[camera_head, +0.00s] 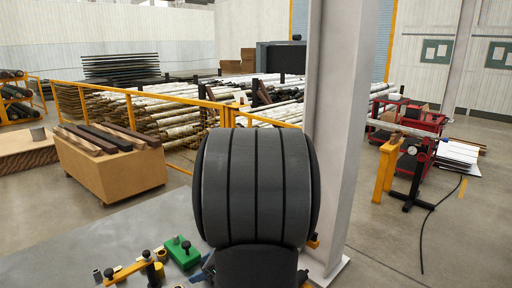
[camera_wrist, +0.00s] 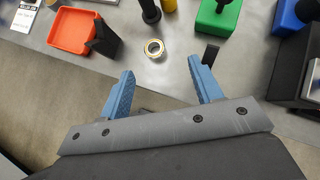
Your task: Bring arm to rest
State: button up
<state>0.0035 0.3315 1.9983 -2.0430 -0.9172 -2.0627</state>
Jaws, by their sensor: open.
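My gripper (camera_wrist: 160,68) shows in the wrist view, with its two blue fingers spread wide apart and nothing between them. It is over the grey workbench (camera_wrist: 150,78), with a brass ring (camera_wrist: 155,49) just beyond the fingertips. A small black piece (camera_wrist: 211,53) is beside the right fingertip; I cannot tell whether they touch. In the head view, my own dark arm fills the middle and hides most of the gripper. The bench (camera_head: 75,245) shows to its left.
An orange tray (camera_wrist: 65,32) with a black piece (camera_wrist: 106,42) at its edge lies upper left. A green block (camera_wrist: 215,20) and a blue block (camera_wrist: 290,18) are at the top. A dark box (camera_wrist: 300,85) is at right. A pale pillar (camera_head: 345,120) stands beside my arm.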

jog(key=w+d+f+m+t+h, duration=0.2)
jog(key=w+d+f+m+t, duration=0.1)
jog(key=d, duration=0.4)
jog(key=w+d+f+m+t+h, duration=0.3)
jog(key=w+d+f+m, duration=0.1)
jog(key=w+d+m, duration=0.3)
jog(key=shift+w+d+f, duration=0.2)
jog(key=shift+d+f, duration=0.15)
jog(key=shift+d, duration=0.3)
dwell(0.9)
